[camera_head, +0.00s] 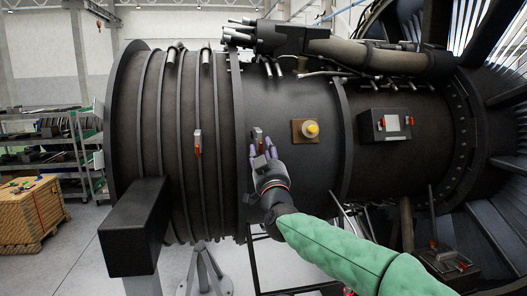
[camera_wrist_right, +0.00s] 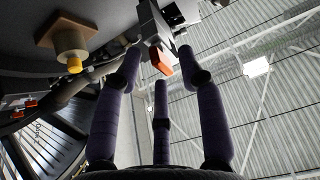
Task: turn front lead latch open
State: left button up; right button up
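A small grey latch (camera_head: 257,134) sits on the dark engine casing, just beyond my right gripper's fingertips. In the right wrist view the latch (camera_wrist_right: 158,25) shows with an orange-red tab (camera_wrist_right: 160,61) between the tips of the purple fingers. My right gripper (camera_head: 260,152) has its fingers spread, with the tab near but not clearly touched. A second latch (camera_head: 197,142) with a red tab is on the ribbed casing to the left. The pictures do not label which is the front lead latch. My left gripper is not in view.
A yellow knob (camera_head: 311,129) on a brown square plate is right of the latch. A dark box (camera_head: 385,125) with red clips is farther right. Pipes (camera_head: 370,57) run along the engine's top. A wooden crate (camera_head: 32,212) and shelves stand at left.

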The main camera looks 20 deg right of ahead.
grip_shut()
